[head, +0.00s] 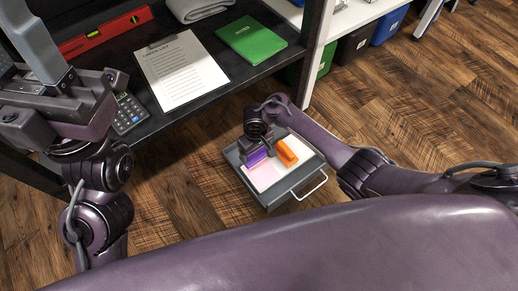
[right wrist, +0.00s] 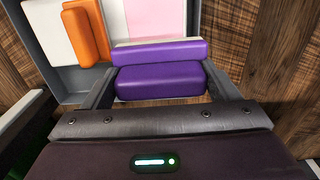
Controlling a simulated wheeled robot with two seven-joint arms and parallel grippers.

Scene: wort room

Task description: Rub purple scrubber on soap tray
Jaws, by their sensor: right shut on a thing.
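My right gripper (head: 256,153) is shut on the purple scrubber (head: 258,161) over the shallow grey soap tray (head: 280,202). In the right wrist view the purple scrubber (right wrist: 160,81) sits between the two fingers, with a pale layer along its far part. The tray floor is part pink, part white. The scrubber is at the pink part; I cannot tell whether it touches it. An orange block (head: 287,152) lies in the tray to its right. My left gripper (head: 22,62) is at the upper left, cut off by the picture edge; its opening is unclear.
A black shelf holds a printed sheet (head: 180,70), a green book (head: 251,40), a calculator (head: 130,113), a red spirit level (head: 105,32) and a folded grey cloth (head: 199,8). The tray has a metal handle (head: 311,187) in front. Wooden floor (head: 430,100) is free at the right.

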